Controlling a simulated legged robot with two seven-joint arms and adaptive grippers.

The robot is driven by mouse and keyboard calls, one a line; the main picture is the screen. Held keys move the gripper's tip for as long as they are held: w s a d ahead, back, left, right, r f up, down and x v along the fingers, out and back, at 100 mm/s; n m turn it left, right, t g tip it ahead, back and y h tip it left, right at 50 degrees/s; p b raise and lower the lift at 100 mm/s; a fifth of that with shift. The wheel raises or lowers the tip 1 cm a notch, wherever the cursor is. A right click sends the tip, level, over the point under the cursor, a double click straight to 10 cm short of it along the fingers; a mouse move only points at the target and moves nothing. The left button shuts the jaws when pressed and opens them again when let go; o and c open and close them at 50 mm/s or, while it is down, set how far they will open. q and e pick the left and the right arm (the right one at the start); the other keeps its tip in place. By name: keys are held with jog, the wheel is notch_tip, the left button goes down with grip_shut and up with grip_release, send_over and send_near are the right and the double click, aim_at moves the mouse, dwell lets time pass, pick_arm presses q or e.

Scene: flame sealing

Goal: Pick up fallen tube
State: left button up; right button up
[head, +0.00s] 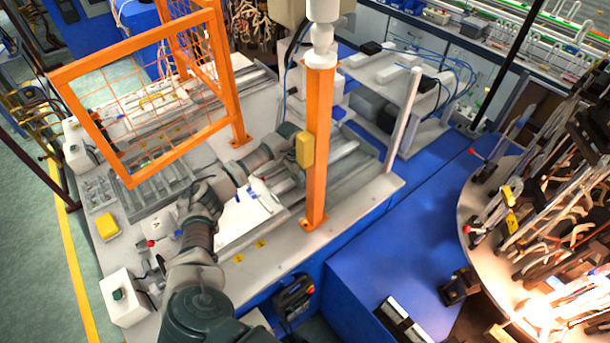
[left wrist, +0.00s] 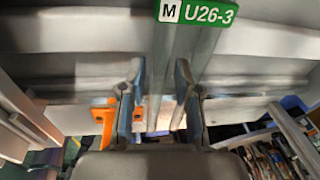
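I cannot pick out a fallen tube with certainty in either view. My left arm reaches from the bottom of the head view, bends over the grey machine bed, and its far end goes behind the orange post (head: 318,180). That post hides my left fingers there. In the left wrist view my left gripper (left wrist: 159,80) has its two fingers apart, with a gap between them. A grey upright bar (left wrist: 168,55) shows in line with the gap; I cannot tell its distance, and no grip on it shows. My right gripper is in neither view.
An orange mesh guard (head: 140,110) stands left of my arm. A pale slanted post (head: 403,120) rises at the machine's right edge. A round rack (head: 480,200) with many bent tubes is at the right. The blue surface (head: 400,235) between is mostly bare.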

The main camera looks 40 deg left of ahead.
pick_arm(q)
grip_shut()
